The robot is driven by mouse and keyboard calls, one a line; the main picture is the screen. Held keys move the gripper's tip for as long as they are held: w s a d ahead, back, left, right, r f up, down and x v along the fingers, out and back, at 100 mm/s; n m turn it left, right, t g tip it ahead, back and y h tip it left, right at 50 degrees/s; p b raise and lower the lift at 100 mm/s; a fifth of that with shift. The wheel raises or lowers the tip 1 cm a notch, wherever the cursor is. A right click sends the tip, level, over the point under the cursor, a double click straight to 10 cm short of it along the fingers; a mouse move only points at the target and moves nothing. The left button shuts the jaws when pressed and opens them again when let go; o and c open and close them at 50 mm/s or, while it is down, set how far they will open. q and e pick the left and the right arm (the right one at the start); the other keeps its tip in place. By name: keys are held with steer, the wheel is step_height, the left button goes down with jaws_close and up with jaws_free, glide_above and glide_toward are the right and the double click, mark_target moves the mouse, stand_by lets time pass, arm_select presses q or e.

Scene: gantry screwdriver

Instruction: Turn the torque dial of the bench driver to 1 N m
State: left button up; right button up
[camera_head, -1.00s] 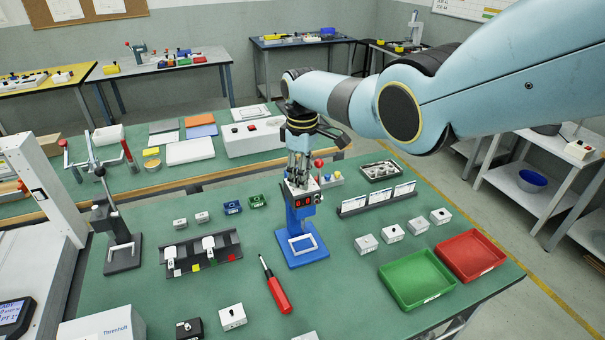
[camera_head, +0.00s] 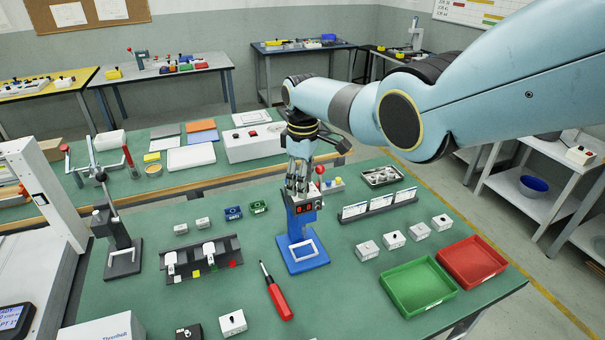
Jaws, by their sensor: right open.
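The bench driver (camera_head: 301,243) is a blue stand with a white-framed base and a head with a small red display (camera_head: 306,207). It stands upright near the middle of the green bench. My right gripper (camera_head: 298,190) points down at the top of the driver's head, with its fingers open. Its fingers and the arm hide much of the head's top, so I cannot make out the torque dial or whether the fingers touch it. A red ball knob (camera_head: 320,169) shows just right of the fingers. My left gripper is not in view.
A red-handled screwdriver (camera_head: 279,300) lies in front of the stand. A dark rack (camera_head: 228,249) stands to its left, a card holder (camera_head: 379,206) to its right. Green (camera_head: 420,307) and red (camera_head: 496,277) trays are at front right. Several small white boxes stand around.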

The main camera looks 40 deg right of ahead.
step_height(320, 180, up, 12)
stand_by(0.4)
steer(key=shift+f, duration=0.1)
stand_by(0.4)
